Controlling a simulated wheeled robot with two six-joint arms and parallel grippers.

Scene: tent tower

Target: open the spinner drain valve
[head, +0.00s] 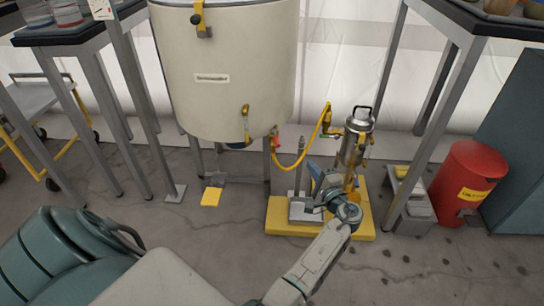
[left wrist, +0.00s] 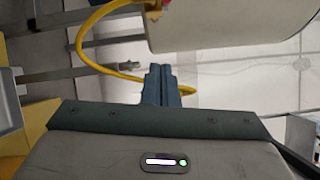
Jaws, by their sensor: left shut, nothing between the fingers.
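The spinner (head: 225,75) is a large cream tank at the upper middle of the head view. Its lower edge also shows in the left wrist view (left wrist: 235,25). A small valve with a red part (head: 275,142) sits at the tank's lower right, where a yellow hose (head: 293,166) joins. In the left wrist view, a brass fitting with red on it (left wrist: 153,10) is cut by the top edge. My left gripper (head: 318,183) is below and right of the valve, apart from it. Its fingers (left wrist: 161,78) are together and empty. My right gripper is not in view.
A metal canister (head: 355,140) stands on a yellow base (head: 290,228) beside my left gripper. The yellow hose loops between tank and canister. A red bin (head: 468,180) and table legs stand at the right. A yellow floor marker (head: 211,197) lies below the tank.

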